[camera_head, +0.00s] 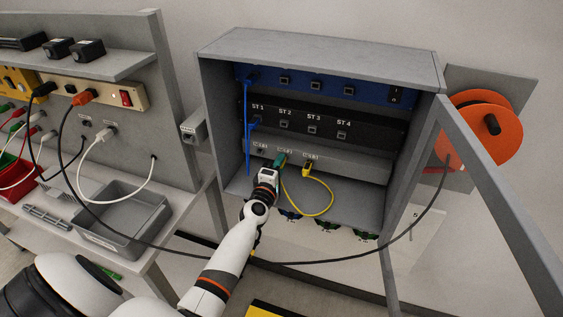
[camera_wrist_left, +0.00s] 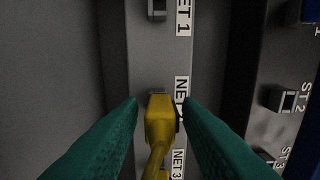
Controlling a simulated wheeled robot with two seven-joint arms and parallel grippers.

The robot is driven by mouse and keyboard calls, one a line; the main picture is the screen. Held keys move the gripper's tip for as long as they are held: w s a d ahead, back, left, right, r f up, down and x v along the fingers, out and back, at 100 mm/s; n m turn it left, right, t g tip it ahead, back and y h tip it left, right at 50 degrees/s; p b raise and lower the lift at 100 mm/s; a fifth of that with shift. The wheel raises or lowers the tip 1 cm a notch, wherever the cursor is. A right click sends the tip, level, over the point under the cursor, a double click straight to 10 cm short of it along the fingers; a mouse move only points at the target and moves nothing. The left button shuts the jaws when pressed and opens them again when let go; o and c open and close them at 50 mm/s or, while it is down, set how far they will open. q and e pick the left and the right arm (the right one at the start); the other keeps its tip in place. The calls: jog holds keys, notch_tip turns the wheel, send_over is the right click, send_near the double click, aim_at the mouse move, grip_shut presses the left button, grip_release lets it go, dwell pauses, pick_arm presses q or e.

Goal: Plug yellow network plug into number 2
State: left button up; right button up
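The yellow network plug (camera_wrist_left: 160,118) sits at the port beside the NET 2 label (camera_wrist_left: 181,97) in the left wrist view. Its front end meets the port, but how deep it sits is hidden. My left gripper (camera_wrist_left: 161,102) has its two teal fingers on either side of the plug, with narrow gaps showing. In the head view my left gripper (camera_head: 280,161) is at the lower grey panel (camera_head: 345,168) of the cabinet. A yellow cable (camera_head: 326,207) loops from there to a yellow end (camera_head: 306,168) near NET 3. My right gripper is out of view.
The open cabinet (camera_head: 213,120) has blue and black panels above, with a blue cable (camera_head: 247,130) at the left. Its open door (camera_head: 500,190) stands at the right, near an orange reel (camera_head: 480,130). A grey bin (camera_head: 125,225) lies at the left.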

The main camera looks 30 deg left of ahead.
pick_arm(q)
grip_shut()
jog(key=shift+s, duration=0.15)
jog(key=shift+p+v, duration=0.55)
jog(key=shift+v, duration=1.85)
